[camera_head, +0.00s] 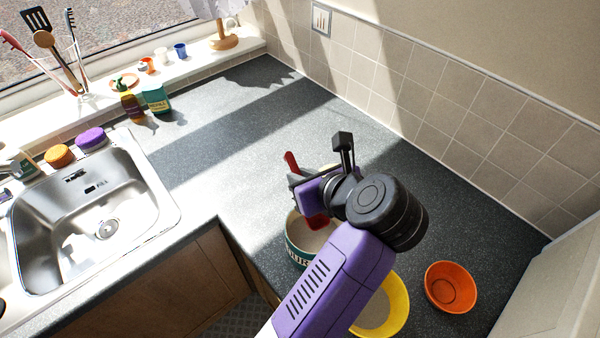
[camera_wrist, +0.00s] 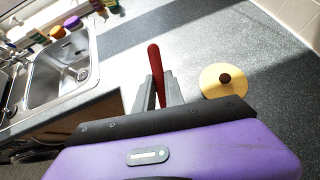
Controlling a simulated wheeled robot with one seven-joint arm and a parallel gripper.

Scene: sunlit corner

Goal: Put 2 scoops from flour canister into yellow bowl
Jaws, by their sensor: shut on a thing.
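My gripper (camera_head: 297,181) is shut on the handle of a red scoop (camera_head: 291,162). The scoop's handle stands up between the fingers in the wrist view (camera_wrist: 155,62). The scoop's red bowl hangs below the gripper, in or over the mouth of the flour canister (camera_head: 297,250); whether it touches the flour is hard to tell. The canister is teal with white lettering, open, with pale contents, and partly hidden by my arm. The yellow bowl (camera_head: 402,303) is right of the canister, partly behind my arm, and has a pale patch inside.
An orange bowl (camera_head: 450,287) stands right of the yellow bowl. A cream lid with a brown knob (camera_wrist: 221,84) lies on the counter beyond the gripper. A sink (camera_head: 90,215) is at the left. The counter's back middle is clear; a tiled wall (camera_head: 440,95) borders it.

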